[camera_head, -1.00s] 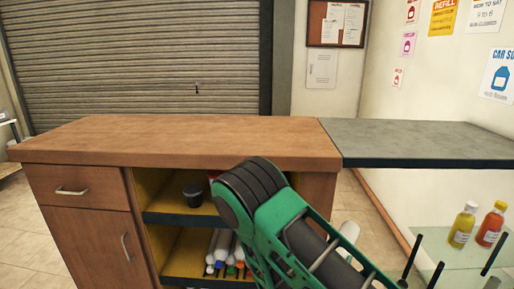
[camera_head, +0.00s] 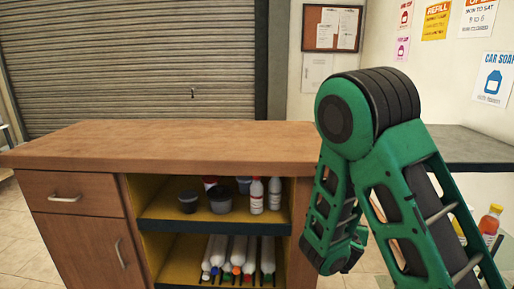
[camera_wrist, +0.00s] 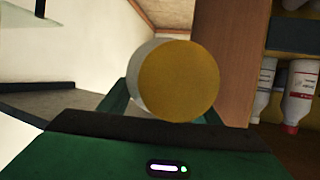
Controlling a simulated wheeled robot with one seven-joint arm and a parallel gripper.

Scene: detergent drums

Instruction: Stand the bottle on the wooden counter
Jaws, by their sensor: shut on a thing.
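The wooden counter (camera_head: 170,145) spans the left and middle of the head view, and the visible part of its top is bare. In the wrist view my gripper (camera_wrist: 163,100) is shut on a round thing, taken to be the bottle (camera_wrist: 180,82). It is seen end-on, with a flat yellow end and a strip of whitish side; the rest is hidden. In the head view my arm hangs down at the counter's right end, and the held bottle and fingertips cannot be made out there.
Open shelves under the counter hold dark tubs (camera_head: 220,199), white bottles (camera_head: 257,195) and several tubes (camera_head: 238,255). A grey countertop (camera_head: 470,146) adjoins on the right, partly behind my arm. An orange bottle (camera_head: 490,222) stands at the right edge.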

